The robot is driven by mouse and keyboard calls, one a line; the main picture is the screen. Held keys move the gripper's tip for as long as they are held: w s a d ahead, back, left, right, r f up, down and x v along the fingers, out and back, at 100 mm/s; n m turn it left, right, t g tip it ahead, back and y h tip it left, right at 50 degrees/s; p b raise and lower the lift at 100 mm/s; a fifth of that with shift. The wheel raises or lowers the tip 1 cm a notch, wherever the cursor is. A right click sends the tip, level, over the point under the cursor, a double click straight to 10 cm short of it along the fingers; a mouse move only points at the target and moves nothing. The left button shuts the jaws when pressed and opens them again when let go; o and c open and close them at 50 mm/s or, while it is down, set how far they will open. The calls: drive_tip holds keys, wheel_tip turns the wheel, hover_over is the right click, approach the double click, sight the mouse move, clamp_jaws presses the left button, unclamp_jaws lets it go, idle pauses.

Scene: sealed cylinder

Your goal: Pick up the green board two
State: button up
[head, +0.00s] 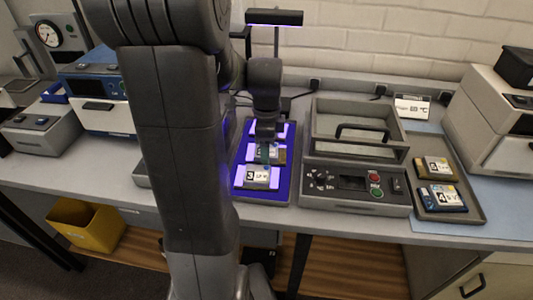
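My gripper (267,138) points down over the purple-lit blue tray (240,180) in the middle of the bench. Its fingertips are at or just above a board (279,154) at the middle of the tray. That board has a brownish end and a pale label, with a teal-green patch by the fingers. My gripper partly hides it, and its number is not readable. I cannot tell whether the fingers touch it. A second board (262,178) with a white label lies nearer in the same tray. I cannot pick out green board two with certainty.
A grey tray (475,208) at the right holds a yellow-brown board (434,168) and a blue board (442,198). Between the trays stands a machine (355,190) with an open-topped box and black handle. A lamp (274,18) stands behind my gripper. My arm hides the bench's left middle.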

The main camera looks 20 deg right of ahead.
drive_tip(key=shift+c, duration=0.2)
drive_tip(key=c, duration=0.8)
drive_tip(key=shift+o, duration=0.2)
drive_tip(key=shift+r, duration=0.1)
